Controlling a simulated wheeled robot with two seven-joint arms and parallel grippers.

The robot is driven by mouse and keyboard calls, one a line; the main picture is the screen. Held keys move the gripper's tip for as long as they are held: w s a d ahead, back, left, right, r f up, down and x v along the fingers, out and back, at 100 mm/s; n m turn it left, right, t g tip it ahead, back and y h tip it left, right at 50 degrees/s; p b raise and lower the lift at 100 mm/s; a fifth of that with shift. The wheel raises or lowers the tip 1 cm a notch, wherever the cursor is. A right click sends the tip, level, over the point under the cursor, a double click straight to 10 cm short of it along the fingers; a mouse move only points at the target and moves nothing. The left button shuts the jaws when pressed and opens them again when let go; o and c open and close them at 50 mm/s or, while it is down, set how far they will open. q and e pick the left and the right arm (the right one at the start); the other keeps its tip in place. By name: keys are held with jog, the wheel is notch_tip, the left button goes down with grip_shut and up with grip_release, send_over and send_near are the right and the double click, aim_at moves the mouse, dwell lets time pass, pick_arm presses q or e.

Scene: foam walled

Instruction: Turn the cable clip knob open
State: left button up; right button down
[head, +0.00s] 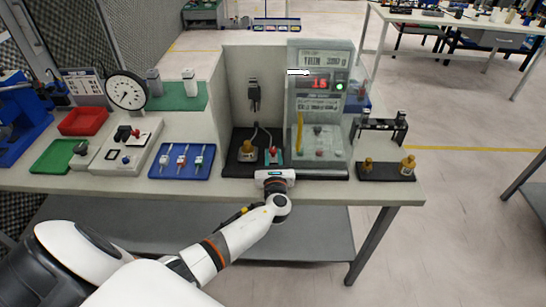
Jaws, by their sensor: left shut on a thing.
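My left gripper (273,163) reaches in over the front edge of the workbench, its white and grey wrist below it. It is shut at a small red and teal part (273,152) on a black base plate, which I take to be the cable clip knob. The fingers largely hide this part, so its turn angle cannot be told. A thin grey cable (266,132) runs down to it from above. A brass knob (247,151) stands just to the left on the same black base (231,168). My right gripper is not in view.
A clear-fronted cabinet (318,115) with a red display stands close on the right. Walls stand behind and left of the base. A blue tray (182,161) lies left; a black stand (385,172) with brass knobs lies right.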

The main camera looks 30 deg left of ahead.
pick_arm(q)
jog(key=o, duration=1)
jog(key=shift+s+d, duration=0.1)
jog(key=b+v, duration=0.1)
jog(key=v, duration=1)
jog(key=shift+s+d+b, duration=0.2)
jog(key=shift+s+b, duration=0.15)
jog(key=shift+b, duration=0.05)
